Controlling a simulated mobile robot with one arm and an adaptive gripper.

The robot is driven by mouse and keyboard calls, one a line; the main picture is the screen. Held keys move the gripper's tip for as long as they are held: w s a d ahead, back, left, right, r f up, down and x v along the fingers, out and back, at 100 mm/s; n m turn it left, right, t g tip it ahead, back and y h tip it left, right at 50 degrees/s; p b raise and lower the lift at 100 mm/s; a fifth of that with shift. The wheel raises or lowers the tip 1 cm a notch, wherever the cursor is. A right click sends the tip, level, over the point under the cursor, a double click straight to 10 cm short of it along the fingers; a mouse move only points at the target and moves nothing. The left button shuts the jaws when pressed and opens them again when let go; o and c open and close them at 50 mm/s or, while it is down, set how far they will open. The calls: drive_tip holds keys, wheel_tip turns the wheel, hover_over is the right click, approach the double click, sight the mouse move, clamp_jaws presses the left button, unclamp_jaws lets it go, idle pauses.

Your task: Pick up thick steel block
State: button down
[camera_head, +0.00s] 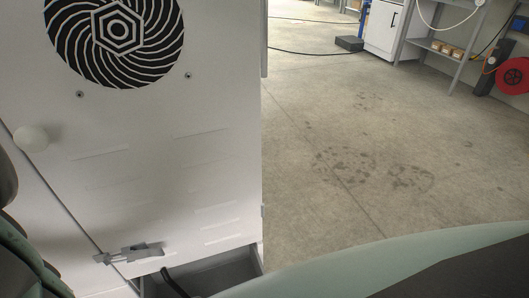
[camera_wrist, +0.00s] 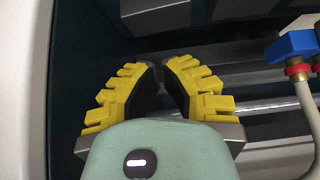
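My gripper (camera_wrist: 161,62) shows in the wrist view with chunky yellow fingers that lean inward. Its tips are together or almost so, with nothing visible held between them. A grey, metal-looking block (camera_wrist: 155,15) lies just beyond the fingertips at the top edge and is partly cut off. It may be the thick steel block, but I cannot be sure. Another grey piece (camera_wrist: 245,8) is to its right, also cut off. I cannot make out a steel block in the head view.
In the wrist view, a blue-handled valve (camera_wrist: 292,45) with a pale hose is at right, and a pale wall is at left. In the head view, a white cabinet (camera_head: 200,165) fills the left, with an open recess (camera_head: 225,275) low down. Open floor (camera_head: 400,130) lies to the right.

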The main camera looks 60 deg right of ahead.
drive_tip(key=b+x, duration=0.1)
drive_tip(key=x, duration=0.4)
drive_tip(key=shift+d+f+b, duration=0.25)
drive_tip(key=shift+f+b, duration=0.05)
drive_tip(key=shift+b, duration=0.1)
drive_tip(key=shift+x, duration=0.8)
drive_tip(key=shift+w+r, duration=0.1)
drive_tip(key=shift+w, duration=0.05)
drive_tip(key=shift+s+a, duration=0.75)
drive_tip(key=shift+s, duration=0.2)
drive_tip(key=shift+s+a, duration=0.5)
drive_tip(key=shift+s, duration=0.2)
